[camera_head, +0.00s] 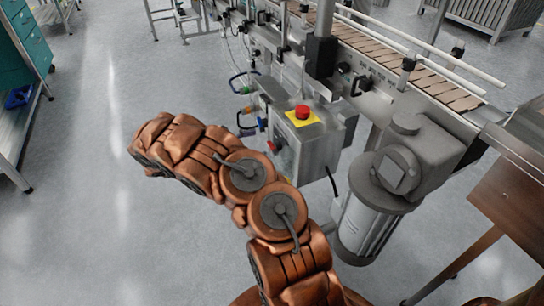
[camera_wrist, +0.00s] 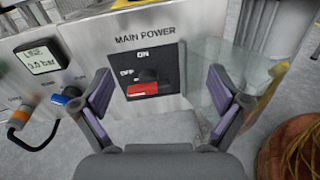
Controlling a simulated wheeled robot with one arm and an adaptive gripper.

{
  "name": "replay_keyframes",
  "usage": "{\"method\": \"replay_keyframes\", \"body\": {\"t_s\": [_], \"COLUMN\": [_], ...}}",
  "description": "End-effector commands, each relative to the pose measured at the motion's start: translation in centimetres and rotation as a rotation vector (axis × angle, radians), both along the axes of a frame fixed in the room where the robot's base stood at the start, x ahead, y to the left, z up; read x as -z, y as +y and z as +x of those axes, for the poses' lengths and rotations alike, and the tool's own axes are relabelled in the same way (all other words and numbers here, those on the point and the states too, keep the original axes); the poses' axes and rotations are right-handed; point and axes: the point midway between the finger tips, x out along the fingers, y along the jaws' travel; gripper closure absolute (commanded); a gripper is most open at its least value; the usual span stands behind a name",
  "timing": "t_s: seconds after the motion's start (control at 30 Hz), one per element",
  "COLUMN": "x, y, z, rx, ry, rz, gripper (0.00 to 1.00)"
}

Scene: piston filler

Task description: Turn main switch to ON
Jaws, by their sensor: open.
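The main switch (camera_wrist: 149,88) is a red handle on a black plate, under the words MAIN POWER on a grey metal panel. ON is printed at the top of the plate and OFF at its left. The red handle lies roughly horizontal, level with or just below the OFF mark. In the head view, a small red part (camera_head: 271,146) on the left face of the control box looks like this switch. My gripper (camera_wrist: 161,90) is open and empty, facing the panel, with one finger on each side of the switch plate. My gripper cannot be made out in the head view.
Left of the switch are a pressure display (camera_wrist: 43,58) and blue and orange fittings with a hose (camera_wrist: 42,135). A red emergency button (camera_head: 302,112) on yellow tops the control box (camera_head: 310,140). A motor (camera_head: 365,225) stands to its right.

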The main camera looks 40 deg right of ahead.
Motion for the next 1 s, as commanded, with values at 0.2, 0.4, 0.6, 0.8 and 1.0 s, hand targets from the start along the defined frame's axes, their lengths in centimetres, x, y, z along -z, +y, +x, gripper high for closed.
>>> {"method": "replay_keyframes", "body": {"t_s": [0.2,0.4,0.6,0.8,1.0], "x": [5.8,6.9,7.0,7.0,6.9], "y": [0.4,0.3,-1.9,-4.6,-6.4], "z": [1.9,2.4,1.5,0.5,0.0], "rx": [-0.066,-0.087,-0.087,-0.085,-0.088], "ry": [0.083,0.104,0.105,0.106,0.103], "rz": [0.004,0.006,0.005,0.004,0.005], "gripper": [0.02,0.02,0.02,0.02,0.02]}}
